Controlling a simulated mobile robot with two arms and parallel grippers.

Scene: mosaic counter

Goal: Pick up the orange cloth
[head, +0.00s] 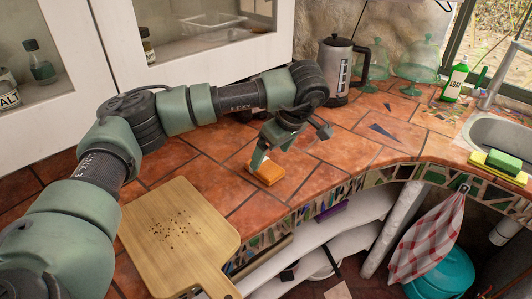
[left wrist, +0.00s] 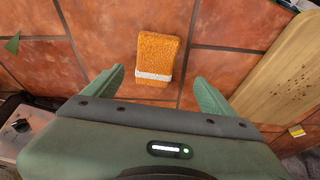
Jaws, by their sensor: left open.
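The orange cloth (head: 267,173) is a small folded block lying on the terracotta tile counter in the head view. In the left wrist view the orange cloth (left wrist: 157,58) lies just beyond the fingertips, roughly centred between them, with a white band across its near end. My left gripper (head: 264,152) is open and empty, pointing down over the counter close to the cloth. In the left wrist view its green fingers (left wrist: 158,80) stand apart on either side, with the cloth not gripped. My right gripper is not in view.
A wooden cutting board (head: 162,222) with dark crumbs lies left of the cloth. A metal kettle (head: 338,68) and glass domes (head: 420,58) stand at the back. A sink (head: 498,135) with sponges (head: 504,162) is at the right. The tiles around the cloth are clear.

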